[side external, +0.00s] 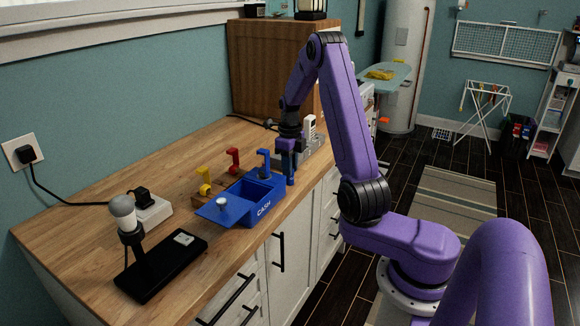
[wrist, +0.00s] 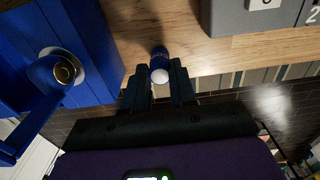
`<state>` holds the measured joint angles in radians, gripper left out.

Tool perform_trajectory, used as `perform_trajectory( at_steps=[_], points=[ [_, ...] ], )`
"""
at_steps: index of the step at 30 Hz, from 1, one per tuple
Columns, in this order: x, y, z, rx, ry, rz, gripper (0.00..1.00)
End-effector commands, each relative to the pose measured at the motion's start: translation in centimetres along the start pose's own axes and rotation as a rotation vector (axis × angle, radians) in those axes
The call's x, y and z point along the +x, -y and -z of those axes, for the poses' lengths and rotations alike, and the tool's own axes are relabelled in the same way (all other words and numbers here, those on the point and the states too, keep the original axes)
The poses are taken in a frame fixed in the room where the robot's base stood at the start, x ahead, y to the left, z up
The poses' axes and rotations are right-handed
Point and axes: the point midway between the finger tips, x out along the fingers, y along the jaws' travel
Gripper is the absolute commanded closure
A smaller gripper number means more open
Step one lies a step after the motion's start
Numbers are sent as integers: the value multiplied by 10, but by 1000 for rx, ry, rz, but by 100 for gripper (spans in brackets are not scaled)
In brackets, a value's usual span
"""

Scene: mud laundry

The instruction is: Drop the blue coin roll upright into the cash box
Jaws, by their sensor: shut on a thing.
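The blue coin roll (wrist: 160,59) is between the fingertips of my gripper (wrist: 158,85) in the wrist view, its pale end facing the camera. In the side view my gripper (side external: 289,147) points down, shut on the roll (side external: 290,178), which hangs roughly upright below the fingers. The blue cash box (side external: 268,207), marked CASH, stands on the counter just left of the roll. Its open compartment faces up, and the roll is beside the box, not over the opening. In the wrist view the box (wrist: 95,40) fills the left side.
Blue (side external: 263,160), red (side external: 233,158) and yellow (side external: 204,180) hooked posts stand behind the box. A grey case (side external: 316,146) sits to the right of my gripper. A black stand with a bulb (side external: 160,268) is at the near left. The counter's front edge is close to the roll.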

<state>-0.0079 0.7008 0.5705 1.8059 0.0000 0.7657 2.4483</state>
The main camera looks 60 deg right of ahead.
Motion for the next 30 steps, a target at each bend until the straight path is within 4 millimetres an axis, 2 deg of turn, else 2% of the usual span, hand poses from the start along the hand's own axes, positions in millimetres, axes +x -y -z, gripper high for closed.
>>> perform_trajectory(
  at_steps=[30],
  points=[
    [-51,1,-1,0,2,2,97]
  ],
)
